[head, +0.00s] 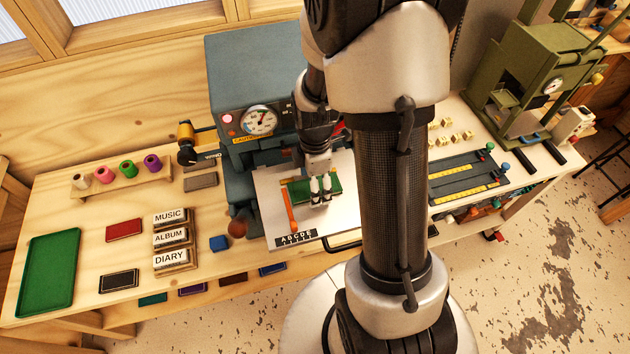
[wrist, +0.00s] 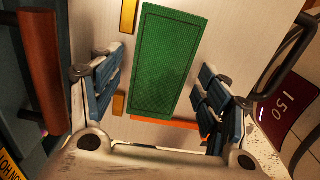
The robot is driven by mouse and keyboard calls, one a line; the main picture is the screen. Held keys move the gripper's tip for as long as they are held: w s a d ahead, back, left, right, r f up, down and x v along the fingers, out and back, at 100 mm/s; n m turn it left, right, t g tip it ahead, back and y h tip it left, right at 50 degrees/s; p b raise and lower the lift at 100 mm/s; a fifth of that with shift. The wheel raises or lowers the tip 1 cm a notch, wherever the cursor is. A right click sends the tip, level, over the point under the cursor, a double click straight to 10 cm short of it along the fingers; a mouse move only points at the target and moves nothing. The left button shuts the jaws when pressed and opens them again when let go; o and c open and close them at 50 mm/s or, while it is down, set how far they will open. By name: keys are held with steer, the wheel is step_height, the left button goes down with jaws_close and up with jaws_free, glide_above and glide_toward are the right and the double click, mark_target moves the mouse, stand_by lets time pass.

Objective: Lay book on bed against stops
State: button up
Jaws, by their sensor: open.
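The green book (head: 297,190) lies on the pale press bed (head: 270,215), partly hidden by my gripper (head: 321,190). In the wrist view the book (wrist: 168,62) appears flat. Two brass stops (wrist: 128,16) (wrist: 119,104) run along its left long side, very close to it; contact cannot be told. An orange bar (wrist: 180,123) lies at its lower short end, at or very near the edge. My gripper (wrist: 158,90) is open, its fingers spread on both sides of the book, apart from it.
The blue-grey press (head: 245,75) with a gauge stands behind the bed. An alphabet plate (head: 297,238) lies at the bed's front. Left are a green tray (head: 50,272), a red book (head: 124,230) and labelled blocks (head: 172,238). A dark rack (head: 462,178) is right.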

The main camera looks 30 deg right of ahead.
step_height(320, 180, up, 12)
steer(key=p, duration=0.2)
steer(key=s+a+r+m+t, duration=0.4)
steer(key=s+a+r+m, duration=0.6)
steer(key=s+r+m, duration=0.3)
steer(key=shift+s+a+r+m+t, duration=0.35)
steer(key=shift+r+m, duration=0.35)
steer(key=shift+m, duration=0.2)
steer(key=shift+w, duration=0.1)
step_height(320, 180, down, 14)
steer(key=b, duration=1.4)
